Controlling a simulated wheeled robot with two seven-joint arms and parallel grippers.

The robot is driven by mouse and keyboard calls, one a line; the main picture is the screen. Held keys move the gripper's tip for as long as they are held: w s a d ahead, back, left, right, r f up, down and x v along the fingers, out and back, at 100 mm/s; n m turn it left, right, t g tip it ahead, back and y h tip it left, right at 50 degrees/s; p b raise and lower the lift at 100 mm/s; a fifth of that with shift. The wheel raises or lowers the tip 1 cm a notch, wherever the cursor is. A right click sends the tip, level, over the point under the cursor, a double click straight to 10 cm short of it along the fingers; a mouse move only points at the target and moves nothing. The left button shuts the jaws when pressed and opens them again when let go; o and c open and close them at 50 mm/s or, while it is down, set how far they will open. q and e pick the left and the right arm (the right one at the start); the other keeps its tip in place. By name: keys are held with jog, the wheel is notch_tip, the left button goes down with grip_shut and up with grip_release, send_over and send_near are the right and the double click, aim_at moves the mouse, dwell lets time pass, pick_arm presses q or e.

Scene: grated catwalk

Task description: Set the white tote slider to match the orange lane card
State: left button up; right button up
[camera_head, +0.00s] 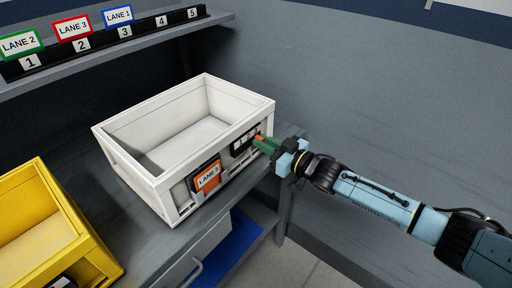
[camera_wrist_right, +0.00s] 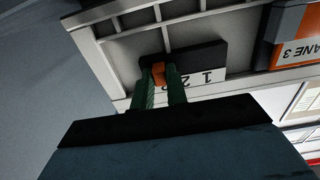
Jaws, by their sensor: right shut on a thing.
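The white tote (camera_head: 150,180) stands on the grey bench. An orange lane card (camera_head: 208,177) on its front appears to read LANE 3; part of it shows in the right wrist view (camera_wrist_right: 298,35). To its right is a dark slider strip (camera_head: 243,143) with white number labels (camera_wrist_right: 205,77). My right gripper (camera_head: 264,142) has its green fingers shut on the orange slider knob (camera_wrist_right: 159,74), at the strip's right end in the head view. The fingers partly hide the knob and nearby digits. My left gripper is not in view.
A yellow tote (camera_head: 88,245) stands at lower left. A shelf (camera_head: 130,45) above holds a black numbered rack (camera_head: 98,41) with green LANE 2, red LANE 3 and blue LANE 1 cards. A drawer handle (camera_head: 192,271) is below the bench. Open floor lies to the right.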

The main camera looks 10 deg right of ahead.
jog(key=o, duration=0.6)
jog(key=shift+c, duration=0.2)
jog(key=shift+d, duration=0.1)
jog(key=p+v, duration=0.4)
jog(key=v, duration=0.3)
dwell(0.4)
